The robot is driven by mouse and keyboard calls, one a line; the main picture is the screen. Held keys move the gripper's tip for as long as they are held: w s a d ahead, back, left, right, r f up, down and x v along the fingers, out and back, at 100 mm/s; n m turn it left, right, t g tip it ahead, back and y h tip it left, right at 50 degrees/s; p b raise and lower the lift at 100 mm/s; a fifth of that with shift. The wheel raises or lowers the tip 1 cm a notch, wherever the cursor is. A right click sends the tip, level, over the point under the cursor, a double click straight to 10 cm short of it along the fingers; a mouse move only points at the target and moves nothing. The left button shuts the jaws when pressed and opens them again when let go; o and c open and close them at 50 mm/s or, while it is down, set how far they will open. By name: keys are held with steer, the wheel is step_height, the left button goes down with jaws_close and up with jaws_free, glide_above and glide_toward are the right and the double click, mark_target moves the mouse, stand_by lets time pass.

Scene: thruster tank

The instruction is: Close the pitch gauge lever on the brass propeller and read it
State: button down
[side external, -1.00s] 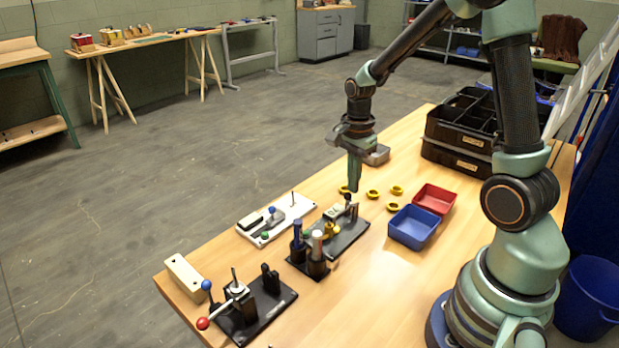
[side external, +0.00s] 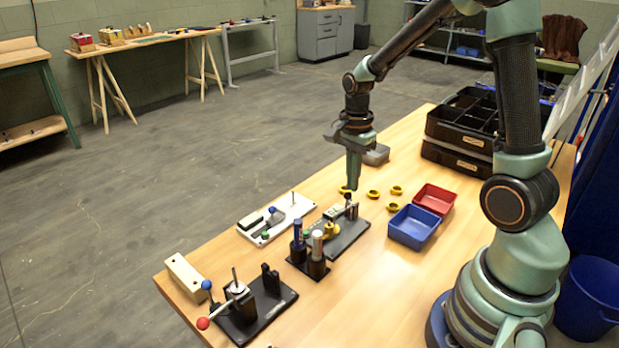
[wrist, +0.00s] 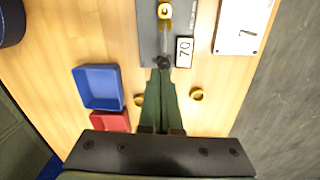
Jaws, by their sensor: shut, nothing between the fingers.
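The brass propeller (side external: 331,229) sits on the dark gauge plate (side external: 350,232) near the middle of the table. It also shows at the top of the wrist view (wrist: 165,12). A dark round knob (wrist: 163,62), possibly the lever's end, stands on the plate. A white label (wrist: 184,51) beside it has sideways figures that look like 70. My gripper (side external: 352,187) is shut and empty, pointing down above the plate's far end. In the wrist view its green fingertips (wrist: 160,72) overlap the plate's end by the knob. I cannot tell if they touch it.
Blue (side external: 413,227) and red (side external: 434,199) trays stand right of the plate, with loose yellow rings (side external: 373,194) behind. A holder with upright cylinders (side external: 308,262) stands in front. A white board (side external: 277,219) lies left. A red-knobbed clamp fixture (side external: 254,303) is at front left.

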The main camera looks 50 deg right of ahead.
steer(key=a+r, duration=0.3)
steer(key=a, duration=0.6)
steer(key=w+d+r+n, duration=0.1)
steer(key=d+r+n, duration=0.15)
steer(key=n, duration=1.45)
steer(key=w+d+r+n, duration=0.1)
steer(key=r+n, duration=0.3)
steer(key=n, duration=1.4)
step_height(320, 180, down, 11)
steer(key=d, duration=0.2)
steer(key=shift+s+d, duration=0.35)
steer(key=shift+s, duration=0.1)
